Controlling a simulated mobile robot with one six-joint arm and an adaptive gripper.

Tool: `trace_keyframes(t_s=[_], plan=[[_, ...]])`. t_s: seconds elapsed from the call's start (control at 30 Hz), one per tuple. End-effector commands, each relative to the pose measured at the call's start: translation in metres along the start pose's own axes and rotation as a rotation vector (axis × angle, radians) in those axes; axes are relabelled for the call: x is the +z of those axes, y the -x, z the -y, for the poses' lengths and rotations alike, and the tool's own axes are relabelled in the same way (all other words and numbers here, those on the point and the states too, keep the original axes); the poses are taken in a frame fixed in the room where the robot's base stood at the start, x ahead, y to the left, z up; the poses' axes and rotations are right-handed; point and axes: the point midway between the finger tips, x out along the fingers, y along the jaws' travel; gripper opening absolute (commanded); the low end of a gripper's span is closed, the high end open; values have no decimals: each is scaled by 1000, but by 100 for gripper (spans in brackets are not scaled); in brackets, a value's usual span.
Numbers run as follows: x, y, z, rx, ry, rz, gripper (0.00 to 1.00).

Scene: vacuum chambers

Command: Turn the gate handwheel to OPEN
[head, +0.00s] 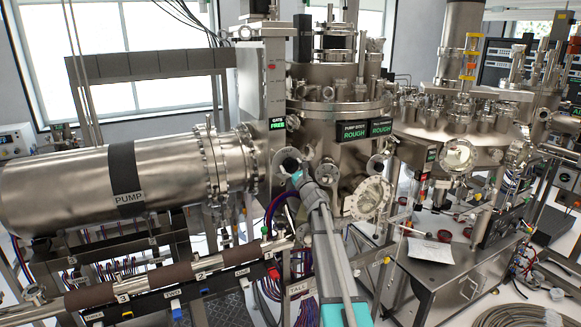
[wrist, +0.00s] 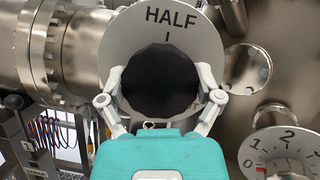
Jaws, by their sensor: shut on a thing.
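The gate handwheel (wrist: 160,90) is a dark, scalloped round knob in the middle of the wrist view. Behind it is a pale round dial plate (wrist: 122,42) with HALF and a tick mark at its top. No OPEN mark shows; the lower plate is hidden by my gripper. My gripper (wrist: 160,76) is shut on the handwheel, one finger on its left side and one on its right. In the head view the dark handwheel (head: 288,161) shows at the end of my teal and grey arm. A small sign (head: 277,123) above it reads GATE FREE in green.
A big steel cylinder marked PUMP (head: 70,188) lies to the left. Signs reading ROUGH (head: 353,134) are on the chamber behind. A second dial (wrist: 285,150) with 0, 1 and 2 is close at the lower right. A steel bench (head: 430,275) stands at right.

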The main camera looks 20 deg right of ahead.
Motion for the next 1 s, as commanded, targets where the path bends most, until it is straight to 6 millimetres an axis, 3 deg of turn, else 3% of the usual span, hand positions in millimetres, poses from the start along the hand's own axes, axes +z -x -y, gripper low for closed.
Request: trace_keyframes(t_s=[0.47,1.0], plan=[[1,-1,0,41,95,0,36],[2,-2,0,193,463,1,36]])
